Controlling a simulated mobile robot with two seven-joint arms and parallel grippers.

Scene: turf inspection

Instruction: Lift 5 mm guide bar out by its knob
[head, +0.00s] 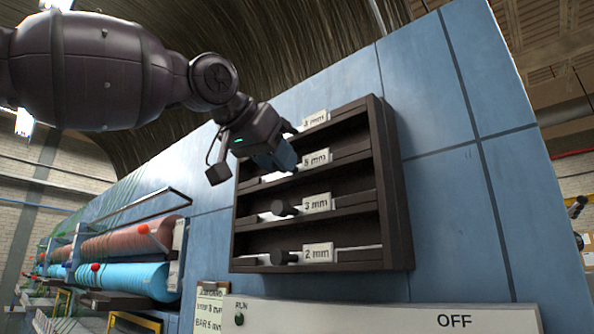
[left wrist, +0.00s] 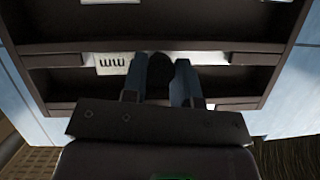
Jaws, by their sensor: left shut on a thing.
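A dark rack (head: 392,190) on the blue panel has several shelves with labels. The second label from the top (head: 315,159) seems to read 5 mm, though its digit is blurred. My left gripper (head: 284,160) is at this shelf, left of the label. In the left wrist view its two blue-grey fingers (left wrist: 163,78) are shut on a dark knob (left wrist: 159,68) between them. The knob is hidden by the fingers in the head view. A pale piece of the 5 mm guide bar (head: 272,176) shows in the shelf below the gripper. My right gripper is not seen.
Dark knobs of the 3 mm bar (head: 283,208) and 2 mm bar (head: 282,258) stick out just below. A pale control panel (head: 380,316) marked RUN and OFF runs under the rack. Red and blue rollers (head: 130,280) are at left. The panel right of the rack is clear.

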